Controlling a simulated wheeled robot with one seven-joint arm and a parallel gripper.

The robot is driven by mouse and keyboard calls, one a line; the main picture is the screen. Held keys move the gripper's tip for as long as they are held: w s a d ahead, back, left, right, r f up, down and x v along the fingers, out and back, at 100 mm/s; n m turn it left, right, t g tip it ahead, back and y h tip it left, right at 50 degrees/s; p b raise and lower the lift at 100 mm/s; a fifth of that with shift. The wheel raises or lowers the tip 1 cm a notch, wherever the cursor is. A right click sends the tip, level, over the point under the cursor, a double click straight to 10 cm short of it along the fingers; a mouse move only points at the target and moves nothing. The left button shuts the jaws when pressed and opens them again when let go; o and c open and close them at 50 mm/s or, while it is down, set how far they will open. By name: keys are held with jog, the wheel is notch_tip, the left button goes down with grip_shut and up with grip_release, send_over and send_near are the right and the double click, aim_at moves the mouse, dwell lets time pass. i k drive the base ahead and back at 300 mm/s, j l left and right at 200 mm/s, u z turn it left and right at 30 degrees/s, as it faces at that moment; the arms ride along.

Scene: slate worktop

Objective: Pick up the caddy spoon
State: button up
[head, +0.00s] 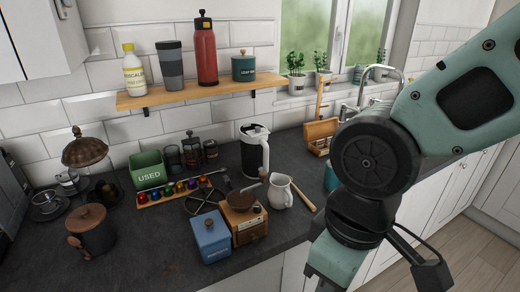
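A small wooden spoon (76,242), which looks like the caddy spoon, is at the left front of the worktop. It leans or hangs against the left side of a dark canister (98,238) with a wooden lid; I cannot tell which. My arm comes in from the right and bends down to the bottom edge of the picture, far to the right of the spoon. My gripper's fingers are not visible, being below the frame.
A green USED bin (148,170), a capsule rack (180,190), a blue box (211,238), a wooden grinder (243,222) and a white jug (280,190) stand to the right. Bare slate worktop (150,255) lies between canister and blue box.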

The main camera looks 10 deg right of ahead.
aim_at(310, 206)
jog(key=i+z, duration=0.15)
jog(key=z, duration=0.25)
jog(key=u, duration=0.3)
jog(key=l+u, duration=0.35)
jog(key=i+l+u, duration=0.1)
jog(key=u, duration=0.25)
jog(key=l+u, duration=0.45)
jog(key=l, duration=0.4)
jog(key=k+l, duration=0.1)
jog(key=l, duration=0.45)
jog(key=l+u, duration=0.15)
jog(key=l, duration=0.35)
